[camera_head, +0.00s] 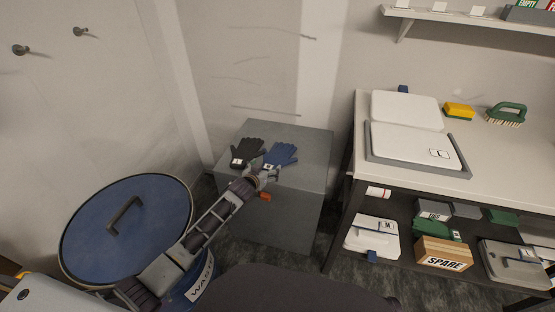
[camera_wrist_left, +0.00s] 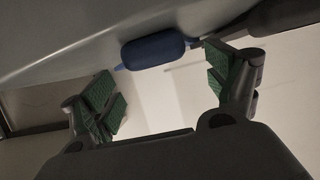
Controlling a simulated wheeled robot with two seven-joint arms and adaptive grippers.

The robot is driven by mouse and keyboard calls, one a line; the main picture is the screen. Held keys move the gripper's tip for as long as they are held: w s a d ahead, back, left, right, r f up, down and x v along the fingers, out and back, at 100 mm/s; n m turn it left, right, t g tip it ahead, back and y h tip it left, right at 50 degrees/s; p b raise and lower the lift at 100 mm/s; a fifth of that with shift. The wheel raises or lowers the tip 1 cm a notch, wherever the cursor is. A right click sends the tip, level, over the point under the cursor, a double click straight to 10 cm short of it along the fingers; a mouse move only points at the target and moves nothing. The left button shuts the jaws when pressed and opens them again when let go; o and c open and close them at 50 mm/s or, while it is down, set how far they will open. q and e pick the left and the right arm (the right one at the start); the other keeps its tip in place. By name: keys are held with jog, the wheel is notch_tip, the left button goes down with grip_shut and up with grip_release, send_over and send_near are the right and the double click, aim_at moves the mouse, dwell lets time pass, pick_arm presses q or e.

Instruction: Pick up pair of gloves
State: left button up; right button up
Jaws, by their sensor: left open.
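A black glove (camera_head: 246,151) and a blue glove (camera_head: 281,154) lie side by side on top of a grey box (camera_head: 305,145). Each has a small white tag. My left gripper (camera_head: 267,177) is at the front edge of the box top, just in front of the blue glove. In the left wrist view my left gripper (camera_wrist_left: 160,82) is open, with green pads apart and nothing between them. A blue rounded shape, apparently the blue glove (camera_wrist_left: 155,51), shows beyond the fingertips. A dark shape, perhaps the black glove (camera_wrist_left: 285,22), is at the upper right. My right gripper is not in view.
A blue-lidded bin (camera_head: 150,215) stands at left below my left arm. A bench (camera_head: 500,165) at right holds white boards, a yellow sponge (camera_head: 458,110) and a green brush (camera_head: 507,113). Its lower shelf holds a box marked SPARE (camera_head: 443,254). The box top behind the gloves is clear.

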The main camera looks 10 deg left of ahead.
aim_at(269, 165)
pick_arm(q)
jog(key=shift+w+d+f, duration=0.1)
jog(key=shift+w+f, duration=0.15)
jog(key=shift+w, duration=0.15)
jog(key=shift+b+x, duration=0.5)
jog(key=shift+x, duration=0.45)
jog(key=shift+w+f, duration=0.15)
jog(key=shift+w, duration=0.2)
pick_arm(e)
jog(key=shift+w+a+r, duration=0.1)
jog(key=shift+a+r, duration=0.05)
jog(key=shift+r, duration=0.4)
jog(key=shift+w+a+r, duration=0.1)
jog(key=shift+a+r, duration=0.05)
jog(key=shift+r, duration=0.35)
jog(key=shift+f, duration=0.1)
pick_arm(q)
jog(key=c, duration=1.2)
